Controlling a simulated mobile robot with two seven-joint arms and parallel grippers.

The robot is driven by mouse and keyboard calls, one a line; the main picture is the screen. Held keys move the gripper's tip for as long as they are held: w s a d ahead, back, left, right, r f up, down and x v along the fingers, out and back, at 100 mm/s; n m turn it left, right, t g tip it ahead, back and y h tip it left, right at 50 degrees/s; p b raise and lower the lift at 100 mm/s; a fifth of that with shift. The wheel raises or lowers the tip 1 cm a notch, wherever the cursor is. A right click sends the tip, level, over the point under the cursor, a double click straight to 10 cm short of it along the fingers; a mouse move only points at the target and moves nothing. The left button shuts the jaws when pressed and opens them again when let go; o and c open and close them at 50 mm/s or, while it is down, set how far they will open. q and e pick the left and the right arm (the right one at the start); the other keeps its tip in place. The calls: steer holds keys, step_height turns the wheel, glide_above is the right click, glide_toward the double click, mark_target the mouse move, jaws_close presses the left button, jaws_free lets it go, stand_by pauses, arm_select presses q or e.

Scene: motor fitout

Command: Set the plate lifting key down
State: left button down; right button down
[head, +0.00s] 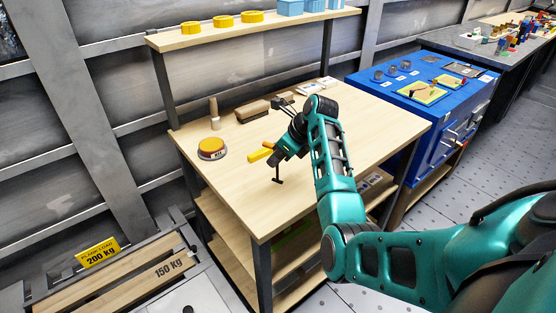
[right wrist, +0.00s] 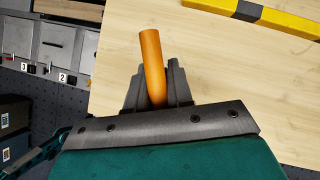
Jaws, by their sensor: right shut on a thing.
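The plate lifting key has an orange handle (right wrist: 152,62), held between the fingers of my right gripper (right wrist: 158,92) in the right wrist view. In the head view my right gripper (head: 283,150) is over the wooden workbench (head: 330,140). A black stem with a short crosspiece (head: 278,172), which looks like the key's lower end, hangs upright below the gripper. I cannot tell whether its tip touches the bench top. My left gripper is not in view.
A yellow and black bar (right wrist: 265,15) lies on the bench close to the gripper. A round yellow-topped item (head: 211,147), a wooden peg (head: 214,112) and a brown block (head: 252,111) stand further back. The bench's front left is clear. A blue cabinet (head: 425,110) stands to the right.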

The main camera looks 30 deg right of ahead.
steer(key=shift+f, duration=0.7)
steer(key=shift+f, duration=0.2)
steer(key=c, duration=1)
jaws_free()
steer(key=shift+r, duration=0.3)
steer(key=v, duration=1.1)
steer(key=shift+s+d+r, duration=0.1)
steer(key=shift+s+r, duration=0.15)
steer(key=shift+r, duration=0.05)
